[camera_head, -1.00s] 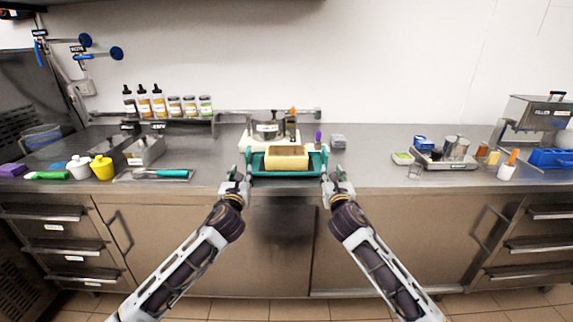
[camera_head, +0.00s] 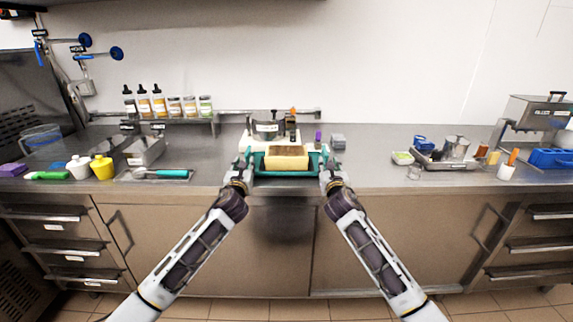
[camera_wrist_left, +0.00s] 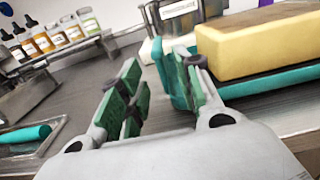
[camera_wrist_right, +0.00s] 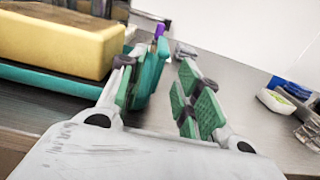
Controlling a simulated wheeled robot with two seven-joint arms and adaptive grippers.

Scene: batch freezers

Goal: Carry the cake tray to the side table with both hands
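The teal cake tray (camera_head: 285,173) sits near the counter's front edge in the middle of the head view, with a yellow block of cake (camera_head: 287,160) in it. My left gripper (camera_head: 240,167) is at the tray's left end. In the left wrist view its green-padded fingers (camera_wrist_left: 157,85) are apart, one close against the tray's end, with nothing clearly clamped. My right gripper (camera_head: 332,167) is at the right end. In the right wrist view its fingers (camera_wrist_right: 155,88) are also apart, one close beside the tray's end. Whether the fingers touch the tray is unclear.
A white appliance with a metal bowl (camera_head: 265,130) stands right behind the tray. A small tray with a teal-handled tool (camera_head: 168,173) lies to the left. A metal tray with cups (camera_head: 447,163) is to the right. Bare counter (camera_head: 365,172) lies between it and my right gripper.

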